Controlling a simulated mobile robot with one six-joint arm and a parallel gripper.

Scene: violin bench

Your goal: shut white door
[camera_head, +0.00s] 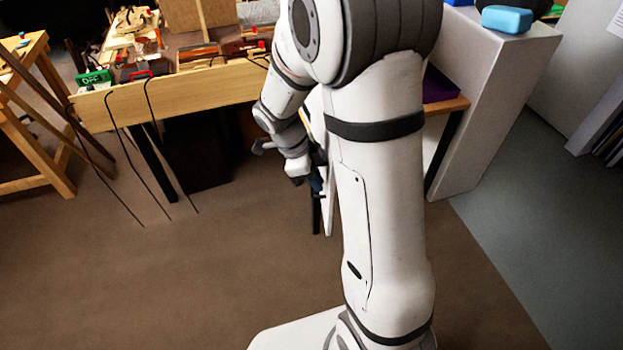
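A narrow white panel (329,214), which looks like the white door seen nearly edge-on, shows just left of my arm's thick white link. It stands out in front of the bench, so it looks open. Most of it is hidden behind my arm. My gripper (316,188) is dark and points down at the left side of this panel, very close to it. I cannot tell whether it touches the panel or whether its fingers are open or shut. The door's hinge and handle are not visible.
A wooden workbench (190,98) with tools and hanging dark cords stands behind, at left. A white cabinet (480,95) stands at right with a blue box (507,19) on top. A wooden trestle (38,165) is at far left. The brown floor (170,270) in front is clear.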

